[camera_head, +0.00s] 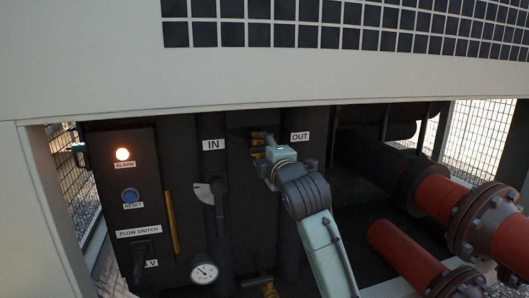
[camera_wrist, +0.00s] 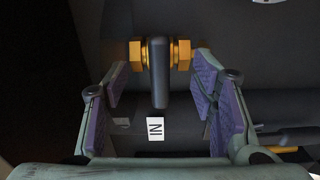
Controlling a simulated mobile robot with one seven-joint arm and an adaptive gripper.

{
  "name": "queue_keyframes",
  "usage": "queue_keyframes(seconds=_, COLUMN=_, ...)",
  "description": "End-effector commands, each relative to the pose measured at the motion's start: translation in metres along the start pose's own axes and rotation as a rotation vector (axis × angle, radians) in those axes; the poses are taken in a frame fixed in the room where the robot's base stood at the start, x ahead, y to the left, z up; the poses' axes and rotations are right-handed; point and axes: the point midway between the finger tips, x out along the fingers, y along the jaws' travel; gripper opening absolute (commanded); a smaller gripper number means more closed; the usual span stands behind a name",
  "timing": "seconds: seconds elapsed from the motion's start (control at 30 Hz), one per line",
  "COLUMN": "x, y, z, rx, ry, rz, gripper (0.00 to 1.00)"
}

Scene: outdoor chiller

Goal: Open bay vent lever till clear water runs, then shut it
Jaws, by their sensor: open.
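The bay vent lever (camera_wrist: 158,75) is a dark handle with a brass fitting (camera_wrist: 183,54) on each side. In the wrist view it points down the picture, between my fingertips, with gaps on both sides. My gripper (camera_wrist: 160,88) is open, its purple pads apart and not touching the lever. In the head view my gripper (camera_head: 268,158) reaches into the bay between the IN and OUT labels. There it covers most of the lever, and some brass (camera_head: 257,151) shows beside it. No running water is visible.
A control box with a lit alarm lamp (camera_head: 123,154) and a blue reset button (camera_head: 130,195) stands at the left. Red flanged pipes (camera_head: 440,197) crowd the right. The casing edge (camera_head: 230,108) hangs above.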

Motion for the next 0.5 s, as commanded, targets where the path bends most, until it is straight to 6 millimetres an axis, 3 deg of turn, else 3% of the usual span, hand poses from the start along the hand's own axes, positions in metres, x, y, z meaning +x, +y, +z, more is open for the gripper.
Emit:
queue_keyframes(seconds=0.37, x=-0.001, y=0.0, z=0.0, rx=0.0, ry=0.0, rz=0.001, gripper=0.59)
queue_keyframes(seconds=0.5, x=-0.014, y=-0.001, z=0.001, rx=0.0, ry=0.0, rz=0.002, gripper=0.59)
